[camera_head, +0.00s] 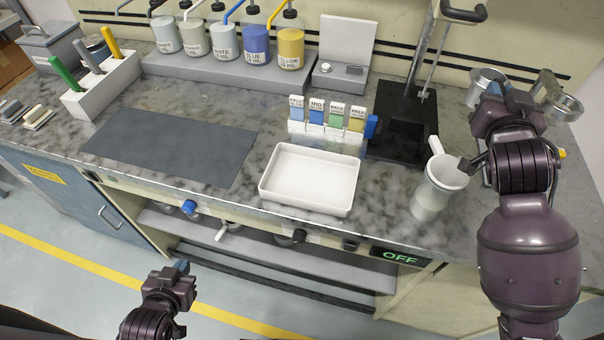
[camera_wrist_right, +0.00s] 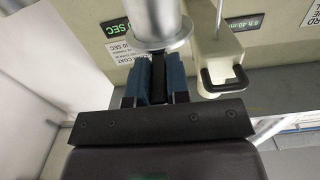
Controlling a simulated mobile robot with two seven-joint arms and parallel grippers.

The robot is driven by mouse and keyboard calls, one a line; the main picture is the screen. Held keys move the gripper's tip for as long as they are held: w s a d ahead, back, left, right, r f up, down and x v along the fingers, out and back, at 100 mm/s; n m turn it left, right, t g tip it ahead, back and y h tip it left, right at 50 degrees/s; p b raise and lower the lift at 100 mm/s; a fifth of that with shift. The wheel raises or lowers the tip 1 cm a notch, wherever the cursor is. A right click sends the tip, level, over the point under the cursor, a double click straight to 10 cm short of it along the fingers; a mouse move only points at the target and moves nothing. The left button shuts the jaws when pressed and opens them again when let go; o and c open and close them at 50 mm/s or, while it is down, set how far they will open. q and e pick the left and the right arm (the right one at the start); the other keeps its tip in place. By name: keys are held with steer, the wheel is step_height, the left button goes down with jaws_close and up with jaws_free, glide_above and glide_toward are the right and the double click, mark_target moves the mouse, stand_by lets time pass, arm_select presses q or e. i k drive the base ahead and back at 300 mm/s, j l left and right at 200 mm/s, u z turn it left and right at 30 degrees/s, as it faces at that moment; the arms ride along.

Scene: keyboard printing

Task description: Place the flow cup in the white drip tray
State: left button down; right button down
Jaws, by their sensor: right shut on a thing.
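A silver metal cup (camera_head: 487,77), which I take for the flow cup, is at the right of the counter in the head view. My right gripper (camera_head: 493,92) is at its near side and partly hides it. In the right wrist view the blue pads of my gripper (camera_wrist_right: 158,82) are shut on a dark handle joined to the silver cup (camera_wrist_right: 156,25). The white drip tray (camera_head: 355,190) lies empty at the counter's front middle, to the left of my right arm. My left gripper (camera_head: 182,268) is low in front of the counter; its opening cannot be made out.
A pale beaker (camera_head: 432,197) stands between the tray and my right arm. Another metal cup (camera_head: 558,97) is at the far right. A card rack (camera_head: 330,131) and a black-based stand (camera_head: 403,130) are behind the tray. A dark mat (camera_head: 170,145) lies left.

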mark_target(308, 191)
steer(key=k+j, duration=0.1)
steer(key=j, duration=1.55)
steer(key=k, duration=0.05)
